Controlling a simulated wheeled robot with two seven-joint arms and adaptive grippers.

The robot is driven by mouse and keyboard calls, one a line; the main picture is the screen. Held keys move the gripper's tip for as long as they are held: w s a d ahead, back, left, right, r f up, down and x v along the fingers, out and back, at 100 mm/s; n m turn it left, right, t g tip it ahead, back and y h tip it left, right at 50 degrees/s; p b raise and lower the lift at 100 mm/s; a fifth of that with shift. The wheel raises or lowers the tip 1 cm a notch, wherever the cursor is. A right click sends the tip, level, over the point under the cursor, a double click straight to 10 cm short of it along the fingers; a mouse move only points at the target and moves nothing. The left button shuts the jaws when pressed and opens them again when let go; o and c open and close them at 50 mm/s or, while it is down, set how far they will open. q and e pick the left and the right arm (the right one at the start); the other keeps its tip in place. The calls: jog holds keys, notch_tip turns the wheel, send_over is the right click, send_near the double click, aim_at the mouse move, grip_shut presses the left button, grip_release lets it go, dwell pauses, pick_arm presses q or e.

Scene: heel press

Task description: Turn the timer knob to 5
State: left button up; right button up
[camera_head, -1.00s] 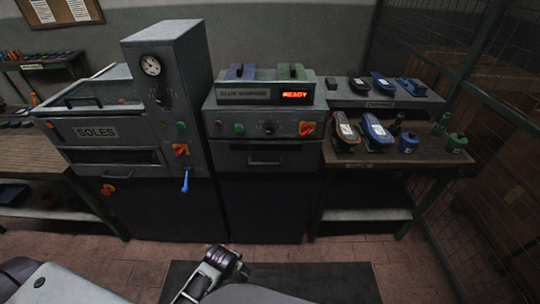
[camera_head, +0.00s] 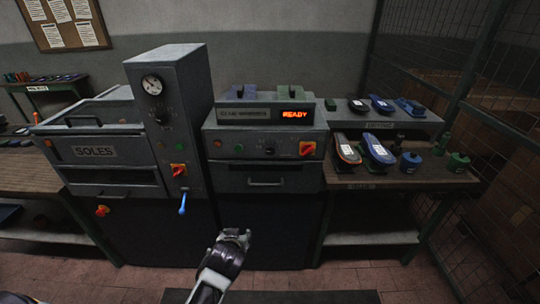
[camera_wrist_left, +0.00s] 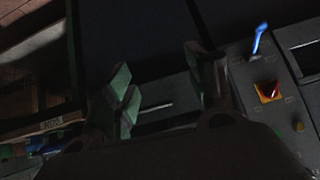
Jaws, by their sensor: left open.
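The READY machine (camera_head: 226,140) stands in the middle. Another dark knob (camera_head: 162,117) is below the gauge on the soles press. The labels and settings are too small to read, so I cannot tell which knob is the timer. My left gripper (camera_head: 235,236) is below and in front of the READY machine, apart from both knobs. In the left wrist view my gripper (camera_wrist_left: 168,88) is open, its fingers spread with nothing between them.
The soles press (camera_head: 95,151) is at left, with a blue lever (camera_head: 182,204) hanging from its column. A drawer handle (camera_head: 265,182) sticks out under the knob panel. A bench (camera_head: 400,178) with shoes, bottles and jars is at right, beside a wire fence.

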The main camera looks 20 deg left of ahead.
aim_at(270, 151)
pick_arm(q)
jog(key=w+d+r+n+t+y, duration=0.1)
jog(key=w+d+r+t, duration=0.2)
jog(key=w+r, duration=0.4)
jog(key=w+d+r+n+t, duration=0.2)
jog(key=w+d+r+t, duration=0.2)
jog(key=w+r, duration=0.3)
notch_tip(270, 151, up, 2)
jog(key=shift+d+r+t+y, duration=0.15)
jog(key=shift+t+y, duration=0.25)
jog(key=shift+t, duration=0.5)
pick_arm(e)
jog(key=shift+d, duration=0.2)
jog(key=shift+a, duration=0.1)
